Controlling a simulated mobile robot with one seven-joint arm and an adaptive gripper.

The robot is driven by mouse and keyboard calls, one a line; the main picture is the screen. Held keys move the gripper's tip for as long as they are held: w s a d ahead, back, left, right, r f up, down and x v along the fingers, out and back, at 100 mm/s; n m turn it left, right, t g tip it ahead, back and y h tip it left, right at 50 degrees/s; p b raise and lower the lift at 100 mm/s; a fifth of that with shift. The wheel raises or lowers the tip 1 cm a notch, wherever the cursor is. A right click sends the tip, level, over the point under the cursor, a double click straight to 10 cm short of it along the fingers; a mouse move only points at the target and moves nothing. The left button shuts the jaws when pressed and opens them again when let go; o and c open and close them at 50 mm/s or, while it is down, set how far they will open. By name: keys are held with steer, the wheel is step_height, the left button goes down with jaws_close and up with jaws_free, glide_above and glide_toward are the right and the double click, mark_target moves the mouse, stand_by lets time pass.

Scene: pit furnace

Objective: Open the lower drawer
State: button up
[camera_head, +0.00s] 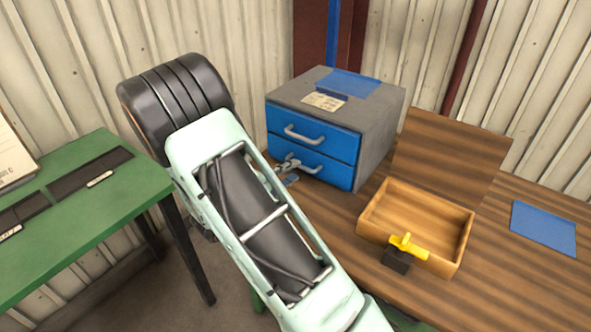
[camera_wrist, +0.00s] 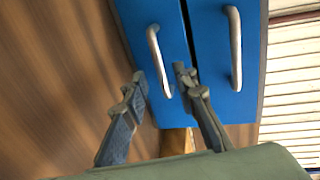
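The grey cabinet (camera_head: 375,125) has two blue drawers, one above the other, and both look shut. The lower drawer (camera_head: 330,171) is the left one in the turned wrist view (camera_wrist: 150,14), nearer the wooden top. Its pale bar handle (camera_wrist: 154,50) shows there between my fingertips. My gripper (camera_head: 286,165) is open at the lower drawer's front, with one finger on each side of the handle in the wrist view (camera_wrist: 159,74). I cannot tell whether the fingers touch the handle. The upper drawer (camera_head: 290,123) has its own handle, clear of my fingers.
The cabinet stands on a wooden workbench (camera_head: 500,290). An open wooden box (camera_head: 455,262) with a yellow-handled item (camera_head: 408,246) is to its right. A blue sheet (camera_head: 543,227) lies farther right. A green table (camera_head: 90,205) stands at the left.

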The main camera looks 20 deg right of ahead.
steer(key=shift+x, duration=1.3)
jaws_close()
